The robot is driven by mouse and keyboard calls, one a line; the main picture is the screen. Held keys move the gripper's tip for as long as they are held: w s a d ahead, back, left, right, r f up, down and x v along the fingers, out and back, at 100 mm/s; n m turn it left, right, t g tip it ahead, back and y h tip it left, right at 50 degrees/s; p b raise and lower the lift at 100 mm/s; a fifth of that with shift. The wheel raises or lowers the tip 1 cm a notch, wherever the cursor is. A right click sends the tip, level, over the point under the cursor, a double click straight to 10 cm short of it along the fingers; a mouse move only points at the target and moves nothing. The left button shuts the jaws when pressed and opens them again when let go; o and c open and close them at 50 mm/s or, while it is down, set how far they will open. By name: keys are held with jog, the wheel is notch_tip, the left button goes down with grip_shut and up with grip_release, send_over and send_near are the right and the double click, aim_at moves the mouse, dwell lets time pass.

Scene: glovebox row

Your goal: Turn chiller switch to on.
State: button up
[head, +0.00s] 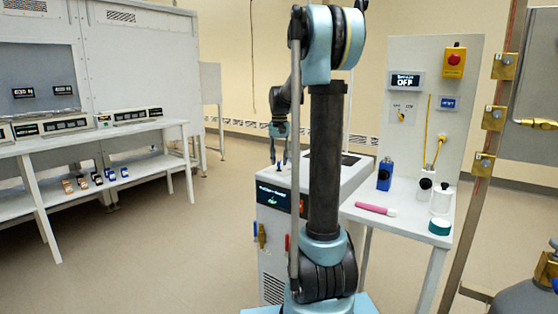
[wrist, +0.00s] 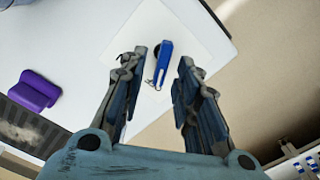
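The chiller (head: 275,228) is a white cabinet with a dark display (head: 281,199) on its front, partly hidden behind my arm in the head view. My gripper (head: 279,164) points down over the left part of the chiller top. In the wrist view my gripper (wrist: 160,75) is open, with the lever showing between its fingers and nothing held. I cannot tell whether the fingers touch it. Its on and off marks are not readable.
A purple block-like part (wrist: 36,92) lies left of the lever. The panel (head: 425,65) above shows OFF. Open floor lies left.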

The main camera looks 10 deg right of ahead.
grip_shut()
jog(key=shift+m, duration=0.3)
jog(key=shift+s+d+m, duration=0.1)
jog(key=shift+d+m, duration=0.05)
jog(key=shift+m, duration=1.15)
jog(key=shift+s+d+m, duration=0.1)
jog(key=shift+m, duration=1.2)
jog(key=shift+o, duration=0.8)
grip_release()
